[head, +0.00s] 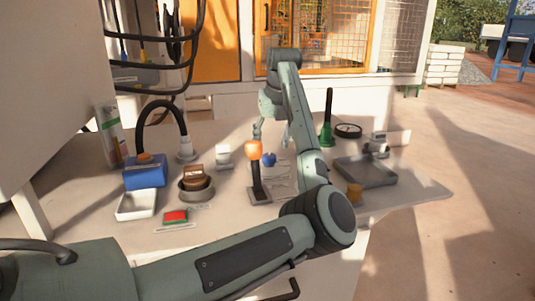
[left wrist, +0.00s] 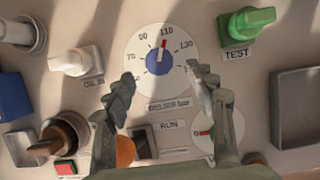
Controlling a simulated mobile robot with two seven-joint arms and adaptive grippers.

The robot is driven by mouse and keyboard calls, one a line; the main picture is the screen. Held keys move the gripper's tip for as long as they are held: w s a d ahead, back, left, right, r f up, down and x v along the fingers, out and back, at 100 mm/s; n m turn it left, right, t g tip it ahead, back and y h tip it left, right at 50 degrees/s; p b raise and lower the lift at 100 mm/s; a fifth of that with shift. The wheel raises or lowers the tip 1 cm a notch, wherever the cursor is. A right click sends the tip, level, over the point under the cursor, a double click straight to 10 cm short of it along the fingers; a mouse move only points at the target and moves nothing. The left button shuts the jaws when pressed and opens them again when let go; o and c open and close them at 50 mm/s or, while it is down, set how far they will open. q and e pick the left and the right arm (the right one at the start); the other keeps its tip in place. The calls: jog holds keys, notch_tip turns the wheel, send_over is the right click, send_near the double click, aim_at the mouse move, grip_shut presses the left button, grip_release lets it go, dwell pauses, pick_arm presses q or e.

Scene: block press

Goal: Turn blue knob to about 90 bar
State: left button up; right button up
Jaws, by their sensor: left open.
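The blue knob (head: 269,159) sits at the centre of a white round dial. In the left wrist view the blue knob (left wrist: 159,62) shows whole, and its red-tipped pointer points near the 110 mark, right of the 90. The dial (left wrist: 138,78) carries a label below it that reads as a pressure in bar. My left gripper (left wrist: 160,73) is open, its fingers on either side of the lower dial, with nothing between them. In the head view my left gripper (head: 271,131) hangs above the panel near the knob; contact cannot be seen. My right gripper is not in view.
An orange-topped lever (head: 254,150) stands close left of the knob. A green TEST handle (left wrist: 248,22) is to the right. A small gauge (left wrist: 201,142) is partly hidden by a finger. A white knob (left wrist: 80,62) is at left; a grey tray (head: 367,175) is at right.

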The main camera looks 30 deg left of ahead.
aim_at(269, 155)
pick_arm(q)
jog(key=x, duration=0.5)
jog(key=shift+a, duration=0.1)
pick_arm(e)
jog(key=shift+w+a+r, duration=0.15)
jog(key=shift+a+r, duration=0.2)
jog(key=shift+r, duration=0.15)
pick_arm(q)
jog(key=c, duration=1.2)
jog(key=shift+o, duration=0.2)
jog(key=shift+r, duration=0.1)
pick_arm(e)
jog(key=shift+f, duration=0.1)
